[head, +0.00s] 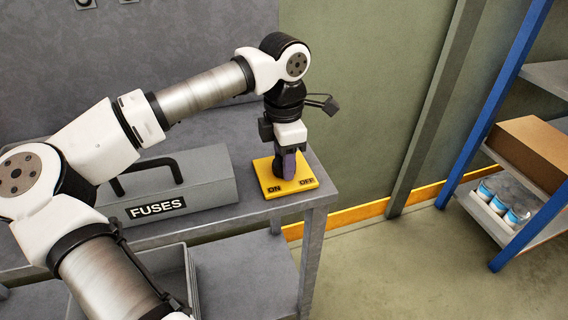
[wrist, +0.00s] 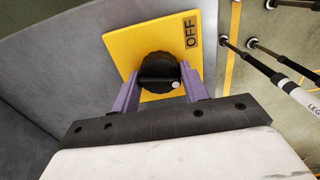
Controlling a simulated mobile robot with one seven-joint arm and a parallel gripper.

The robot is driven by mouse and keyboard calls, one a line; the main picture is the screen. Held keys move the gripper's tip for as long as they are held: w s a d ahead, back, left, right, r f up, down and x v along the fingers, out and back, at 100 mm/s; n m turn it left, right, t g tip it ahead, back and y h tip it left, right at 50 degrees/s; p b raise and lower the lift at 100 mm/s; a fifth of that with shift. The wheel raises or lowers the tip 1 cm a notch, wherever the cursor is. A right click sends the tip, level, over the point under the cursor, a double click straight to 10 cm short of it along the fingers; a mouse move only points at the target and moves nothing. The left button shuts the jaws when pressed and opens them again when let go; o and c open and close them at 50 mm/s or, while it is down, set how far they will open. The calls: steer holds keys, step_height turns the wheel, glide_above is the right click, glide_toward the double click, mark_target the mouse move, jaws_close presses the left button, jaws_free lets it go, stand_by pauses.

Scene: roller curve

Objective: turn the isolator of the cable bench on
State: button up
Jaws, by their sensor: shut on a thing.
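The isolator is a yellow plate (head: 262,173) on the right end of the grey bench, marked ON at its left and OFF at its right in the head view. Its black round knob (wrist: 157,66) has a grip bar with a white dot at one end. In the wrist view the dot points right, away from the OFF label (wrist: 191,32); the ON label is hidden there. My gripper (head: 288,168) points down over the plate. In the wrist view its purple fingers (wrist: 160,88) stand on both sides of the knob's bar, shut on it.
A grey FUSES box (head: 205,172) with a black handle sits left of the isolator on the bench (head: 232,222). A grey bin (head: 172,262) is below. A blue-post shelf (head: 507,138) with a carton and several cups stands right.

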steer(key=m+b, duration=0.1)
steer(key=m, duration=0.5)
steer(key=shift+b, duration=0.35)
steer(key=shift+m, duration=0.3)
steer(key=o, duration=1)
step_height(320, 180, up, 14)
steer(key=shift+s+f, duration=0.1)
steer(key=shift+f, duration=0.05)
